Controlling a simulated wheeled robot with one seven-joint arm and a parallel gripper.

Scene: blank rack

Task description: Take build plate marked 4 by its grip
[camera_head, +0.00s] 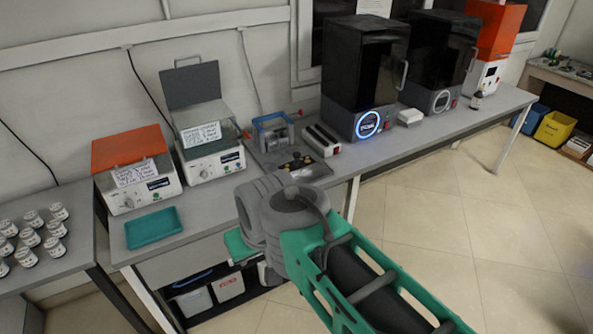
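I cannot make out a build plate marked 4 or any number at this size. A small blue-framed rack (272,131) stands at the back of the bench, with greyish contents too small to identify. Right of it lies a low dark-and-white slotted block (321,139) with red ends. My grey and green arm reaches in from the lower right, and its bulky joint covers the bench's front edge below these. My gripper's fingers do not show.
Two white devices, one with an orange lid (130,148), one with a raised grey lid (190,86), stand left. A teal tray (153,228) lies before them. Black printers (364,65) stand right. Several jars (33,238) fill the left table.

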